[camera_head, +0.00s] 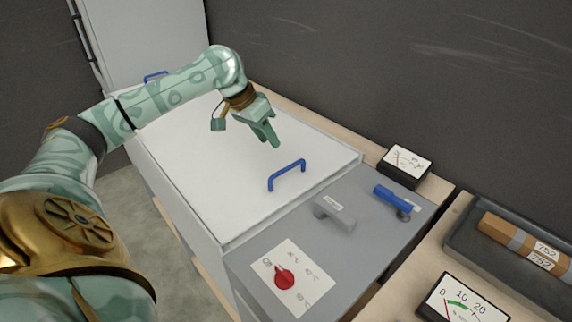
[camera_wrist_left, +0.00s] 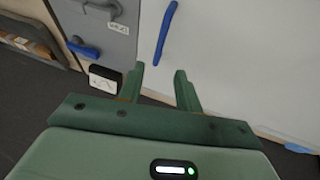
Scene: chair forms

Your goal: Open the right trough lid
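A flat white lid (camera_head: 225,160) lies shut on the long white trough and bears a blue bar handle (camera_head: 287,175) near its right end. A second blue handle (camera_head: 155,77) shows farther back at the left. My left gripper (camera_head: 268,138) hangs above the lid, behind the near blue handle and apart from it. In the left wrist view its two green fingers (camera_wrist_left: 158,78) are spread with nothing between them, and the blue handle (camera_wrist_left: 165,33) lies just beyond them. The lid (camera_wrist_left: 235,60) fills the right of that view. My right gripper is not in view.
A grey panel (camera_head: 350,255) right of the lid carries a red knob (camera_head: 284,277), a grey handle (camera_head: 334,213) and a blue lever (camera_head: 397,198). A meter (camera_head: 405,165) stands behind it. A dark tray (camera_head: 470,240) is at the right. A dark wall (camera_head: 400,70) runs behind.

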